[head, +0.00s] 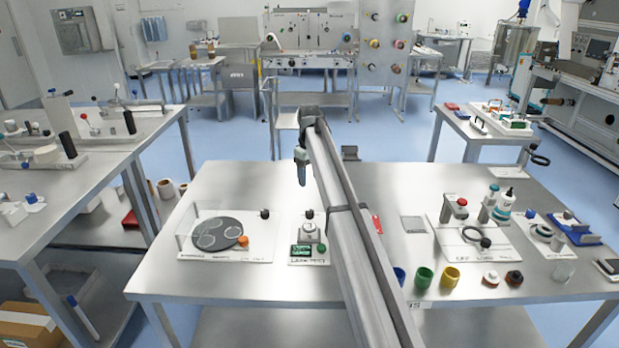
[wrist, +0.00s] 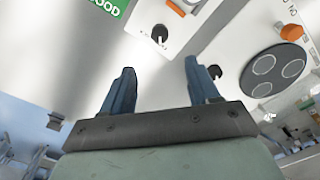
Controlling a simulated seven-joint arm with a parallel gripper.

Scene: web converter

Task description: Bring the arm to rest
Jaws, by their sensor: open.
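My gripper (wrist: 158,88) shows in the wrist view with its two blue fingers apart and nothing between them. In the head view my gripper (head: 302,180) hangs from the far end of my arm, above the steel table (head: 245,180). It is apart from the tabletop and touches nothing that I can see. My long grey arm reaches from the bottom of the head view up over the middle of the table.
Coloured cups (head: 424,277) stand right of my arm. Bottles and fixtures (head: 503,205) fill the right side. The table's back left is clear.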

